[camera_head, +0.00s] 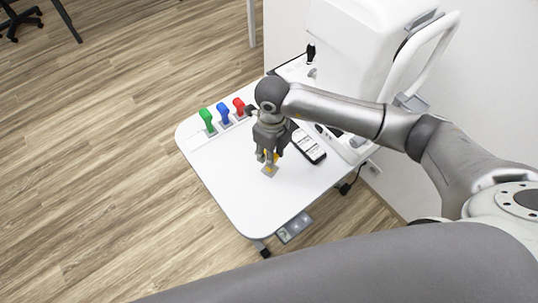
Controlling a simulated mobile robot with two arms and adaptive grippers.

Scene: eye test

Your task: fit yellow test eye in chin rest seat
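The yellow test eye (275,156) shows only as small yellow patches between and below the fingers of my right gripper (268,157). A small grey plate with a yellow spot (269,171) shows just under the fingertips, over the white table. The fingers point down around the yellow piece. Whether they grip it, and whether it touches the table, I cannot tell. The chin rest seat cannot be made out; my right arm covers part of the white eye-test machine (345,50). My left gripper is not in view.
Green (206,116), blue (223,111) and red (239,105) test eyes stand in a row at the left back of the white table (235,200). The table's front is clear.

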